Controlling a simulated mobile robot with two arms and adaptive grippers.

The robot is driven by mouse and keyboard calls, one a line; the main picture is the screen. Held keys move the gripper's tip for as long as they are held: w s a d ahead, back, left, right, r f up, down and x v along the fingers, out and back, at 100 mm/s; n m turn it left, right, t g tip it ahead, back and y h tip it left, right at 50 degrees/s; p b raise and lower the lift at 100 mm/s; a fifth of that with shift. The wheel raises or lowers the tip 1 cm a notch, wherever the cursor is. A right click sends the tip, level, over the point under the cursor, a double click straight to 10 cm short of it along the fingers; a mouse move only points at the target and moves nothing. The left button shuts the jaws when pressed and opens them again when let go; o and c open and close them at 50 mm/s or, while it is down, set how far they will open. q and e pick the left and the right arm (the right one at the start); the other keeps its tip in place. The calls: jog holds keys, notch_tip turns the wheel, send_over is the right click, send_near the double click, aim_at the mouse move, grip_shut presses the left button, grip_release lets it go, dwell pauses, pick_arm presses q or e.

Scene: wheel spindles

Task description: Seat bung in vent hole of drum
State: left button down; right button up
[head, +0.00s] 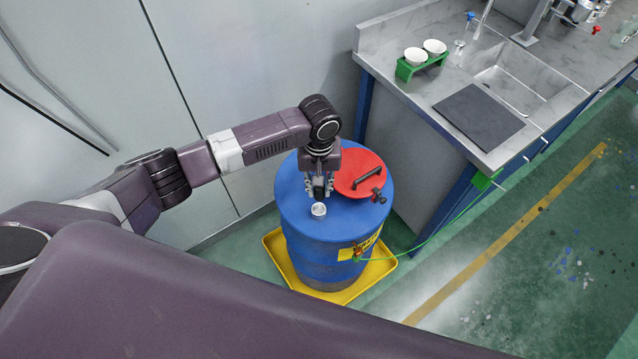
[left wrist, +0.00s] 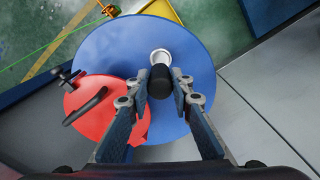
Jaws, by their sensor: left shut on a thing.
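The blue drum (head: 330,237) stands upright, and its top also shows in the left wrist view (left wrist: 190,50). The vent hole (head: 319,210) has a pale raised rim near the front of the drum top; in the left wrist view the rim (left wrist: 161,57) shows just beyond the bung. My left gripper (head: 319,188) is above the drum top, just behind the vent hole. It is shut on the black bung (left wrist: 160,82), whose end is beside the rim in the picture. I cannot tell the height gap between them. My right gripper is not in view.
A red lid (head: 362,168) with a black handle covers part of the drum top, close to my left gripper. The drum stands in a yellow tray (head: 274,249). A lab bench (head: 440,80) with a sink stands at the right. A green cable (head: 440,228) runs from bench to drum.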

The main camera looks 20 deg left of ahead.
aim_at(319, 198)
pick_arm(q)
notch_tip(319, 198, down, 4)
jog(key=shift+r+b, duration=0.1)
jog(key=shift+b, duration=0.7)
jog(key=shift+a+f+b, duration=0.1)
jog(key=shift+f+b, duration=0.3)
jog(key=shift+f, duration=0.55)
jog(key=shift+p, duration=0.5)
